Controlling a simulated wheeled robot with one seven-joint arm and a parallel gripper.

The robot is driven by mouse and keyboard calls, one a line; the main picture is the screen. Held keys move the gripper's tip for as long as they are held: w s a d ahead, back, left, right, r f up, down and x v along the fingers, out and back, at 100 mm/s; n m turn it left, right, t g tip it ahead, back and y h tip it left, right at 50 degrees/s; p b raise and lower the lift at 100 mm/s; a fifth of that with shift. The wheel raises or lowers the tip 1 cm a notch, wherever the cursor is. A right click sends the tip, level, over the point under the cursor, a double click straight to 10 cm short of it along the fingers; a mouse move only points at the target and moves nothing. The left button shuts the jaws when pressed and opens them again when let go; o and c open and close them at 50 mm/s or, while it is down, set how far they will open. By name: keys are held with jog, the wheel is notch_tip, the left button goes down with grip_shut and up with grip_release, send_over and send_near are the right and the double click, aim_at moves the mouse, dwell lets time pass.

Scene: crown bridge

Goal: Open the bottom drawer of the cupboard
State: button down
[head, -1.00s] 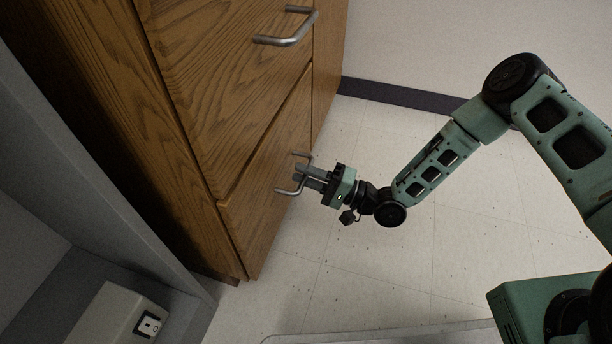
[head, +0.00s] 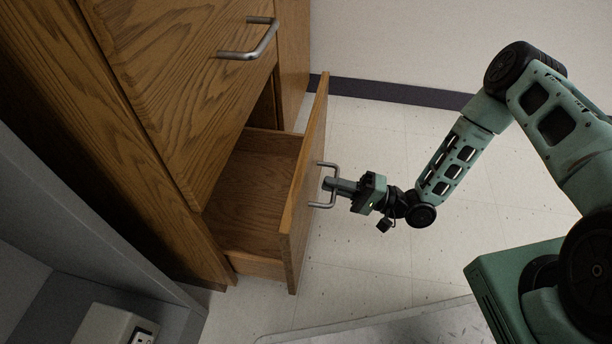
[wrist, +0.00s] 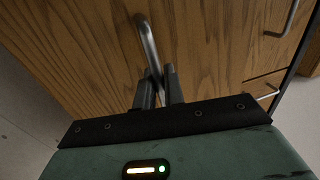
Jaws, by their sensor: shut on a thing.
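The wooden cupboard (head: 150,90) stands at the left in the head view. Its bottom drawer (head: 305,180) is pulled well out, and its bare wooden inside (head: 245,205) shows. The drawer's metal bar handle (head: 333,187) is on its front. My gripper (head: 333,186) is shut on this handle near its middle. In the wrist view the handle (wrist: 148,45) runs between the two fingers of my gripper (wrist: 159,82), with the wooden drawer front behind it.
The drawer above, with its own metal handle (head: 262,45), is shut. A grey cabinet side (head: 70,220) and a light box with a socket (head: 105,325) are at the lower left. Tiled floor (head: 370,140) is clear around my arm, up to the wall.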

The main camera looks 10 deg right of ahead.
jog(key=shift+v, duration=0.8)
jog(key=shift+r, duration=0.1)
jog(key=c, duration=1.6)
grip_release()
jog(key=shift+c, duration=0.2)
jog(key=shift+d, duration=0.1)
jog(key=p+v, duration=0.5)
jog(key=v, duration=1.2)
jog(key=shift+d, duration=0.15)
